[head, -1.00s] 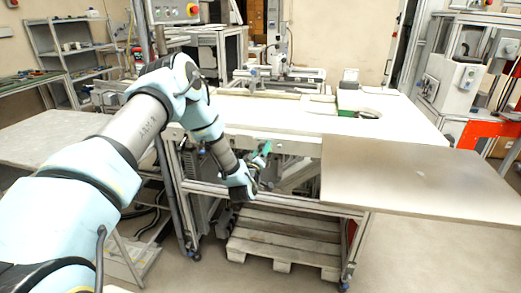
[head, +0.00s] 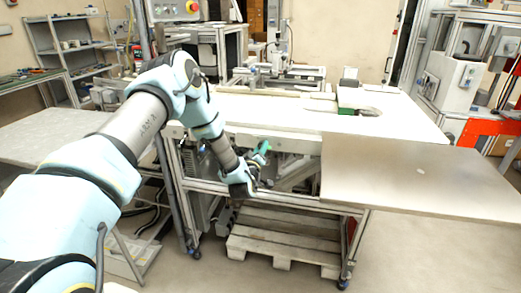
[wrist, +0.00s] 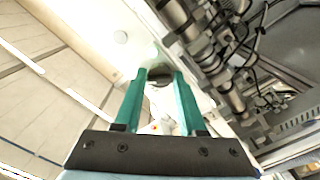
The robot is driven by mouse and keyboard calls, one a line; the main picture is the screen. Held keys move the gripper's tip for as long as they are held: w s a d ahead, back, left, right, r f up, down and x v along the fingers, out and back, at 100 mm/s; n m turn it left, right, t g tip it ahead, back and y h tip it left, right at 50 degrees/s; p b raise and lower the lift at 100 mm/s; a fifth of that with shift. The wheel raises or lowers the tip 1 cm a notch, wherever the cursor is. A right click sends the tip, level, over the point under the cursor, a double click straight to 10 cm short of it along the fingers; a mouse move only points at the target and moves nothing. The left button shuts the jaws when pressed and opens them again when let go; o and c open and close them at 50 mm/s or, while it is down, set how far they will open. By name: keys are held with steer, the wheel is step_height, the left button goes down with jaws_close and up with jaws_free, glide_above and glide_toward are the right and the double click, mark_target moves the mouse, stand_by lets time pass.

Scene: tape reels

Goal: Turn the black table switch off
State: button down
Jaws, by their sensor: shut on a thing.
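The black table switch (wrist: 160,80) shows in the wrist view as a dark round knob, set against the pale front rail of the table. My gripper (wrist: 158,74) has its green fingers on either side of the knob and is shut on it. In the head view my gripper (head: 262,147) is at the front edge of the white table (head: 290,114), just under the tabletop. The switch cannot be made out in the head view, and its exact turn angle is unclear in the wrist view.
A grey-brown board (head: 415,185) sticks out at the table's front right. A wooden pallet (head: 285,235) lies under the table frame. A grey side table (head: 45,138) stands at the left. The floor in front is clear.

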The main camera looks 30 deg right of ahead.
steer(key=shift+f+n+b, duration=0.1)
steer(key=shift+n+b, duration=0.2)
steer(key=shift+b, duration=0.2)
steer(key=shift+n+b, duration=6.6)
steer(key=shift+b, duration=0.4)
steer(key=c, duration=0.5)
jaws_free()
steer(key=b+v, duration=0.2)
steer(key=v, duration=0.9)
